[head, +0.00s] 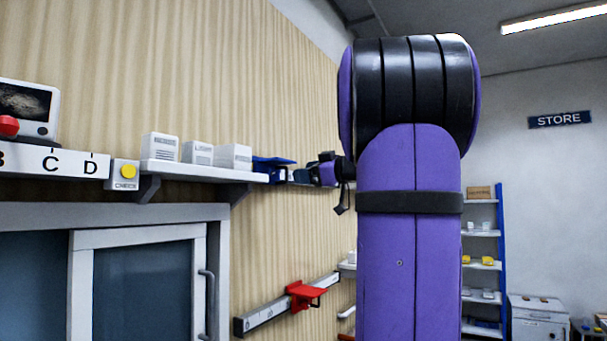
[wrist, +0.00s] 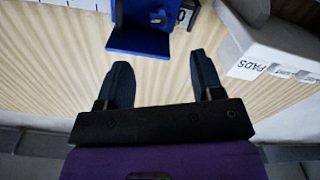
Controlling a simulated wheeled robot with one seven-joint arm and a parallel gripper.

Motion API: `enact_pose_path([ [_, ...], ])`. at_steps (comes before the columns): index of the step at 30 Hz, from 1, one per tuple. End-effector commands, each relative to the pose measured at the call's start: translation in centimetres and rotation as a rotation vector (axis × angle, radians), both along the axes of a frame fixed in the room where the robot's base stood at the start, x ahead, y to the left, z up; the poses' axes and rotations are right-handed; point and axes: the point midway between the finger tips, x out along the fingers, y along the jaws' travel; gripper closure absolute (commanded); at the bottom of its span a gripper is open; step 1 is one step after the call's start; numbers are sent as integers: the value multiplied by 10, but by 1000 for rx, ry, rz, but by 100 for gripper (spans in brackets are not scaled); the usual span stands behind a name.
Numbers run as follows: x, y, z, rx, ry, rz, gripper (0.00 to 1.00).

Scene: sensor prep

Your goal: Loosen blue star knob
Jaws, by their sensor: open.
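A blue carriage (head: 275,166) sits near the right end of the wall shelf in the head view. It also shows in the wrist view (wrist: 140,42) as a blue bracket at the top, just beyond my fingertips. I cannot make out a star-shaped knob on it. My gripper (wrist: 163,62) is open, with its two dark fingers apart and nothing between them but a view of the wooden wall. The blue bracket lies ahead of the fingers, apart from them in the picture. In the head view my arm partly hides the gripper.
A white shelf (head: 205,172) holds several white boxes left of the carriage. A box marked PADS (wrist: 262,62) is close on the right in the wrist view. A lower rail (head: 262,318) carries a red carriage (head: 306,293). A cabinet (head: 140,280) stands at lower left.

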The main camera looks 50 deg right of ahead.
Motion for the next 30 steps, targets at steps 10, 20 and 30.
enact_pose_path([
  [10, 2, 2, 2, 104, 8, 4, 40],
  [20, 1, 2, 5, 375, 30, 3, 40],
  [30, 36, 3, 5, 397, 33, 1, 40],
])
